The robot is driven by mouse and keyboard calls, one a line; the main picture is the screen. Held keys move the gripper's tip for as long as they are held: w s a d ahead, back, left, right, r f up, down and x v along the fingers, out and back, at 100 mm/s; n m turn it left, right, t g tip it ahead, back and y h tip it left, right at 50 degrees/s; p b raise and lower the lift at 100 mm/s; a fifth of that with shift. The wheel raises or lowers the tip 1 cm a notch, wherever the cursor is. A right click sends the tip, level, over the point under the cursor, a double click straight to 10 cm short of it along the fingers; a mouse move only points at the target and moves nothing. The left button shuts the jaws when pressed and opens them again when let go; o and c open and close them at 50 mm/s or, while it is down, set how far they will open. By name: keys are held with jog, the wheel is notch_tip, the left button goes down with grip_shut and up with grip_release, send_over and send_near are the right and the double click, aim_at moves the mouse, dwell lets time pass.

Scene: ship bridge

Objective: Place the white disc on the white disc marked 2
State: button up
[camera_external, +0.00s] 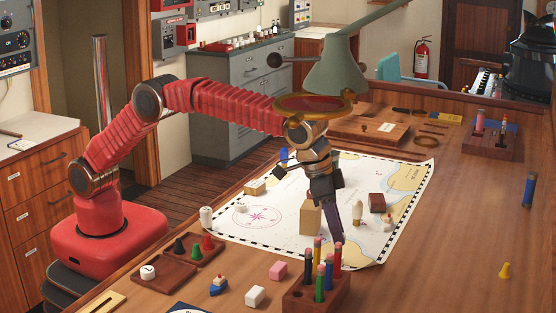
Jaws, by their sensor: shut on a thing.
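A white disc with a dark mark (148,272) lies in a small wooden tray at the front left; its mark is too small to read. My gripper (331,222) points down over the sea chart, just right of a tan block (310,218) and behind the pencil holder. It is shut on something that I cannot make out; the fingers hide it. No other white disc can be told for sure. A white cylinder (206,217) stands at the chart's left edge.
Upright pencils stand in a wooden holder (315,292) in front of my gripper. The tray beside the marked disc holds coloured cones (194,247). A green lamp (345,67) with a magnifier ring hangs close to my arm. The table's right side is mostly clear.

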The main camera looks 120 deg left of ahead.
jog(key=shift+f, duration=1.85)
jog(key=o, duration=1.1)
jog(key=shift+f, duration=0.1)
jog(key=v, duration=1.2)
jog(key=shift+d, duration=0.1)
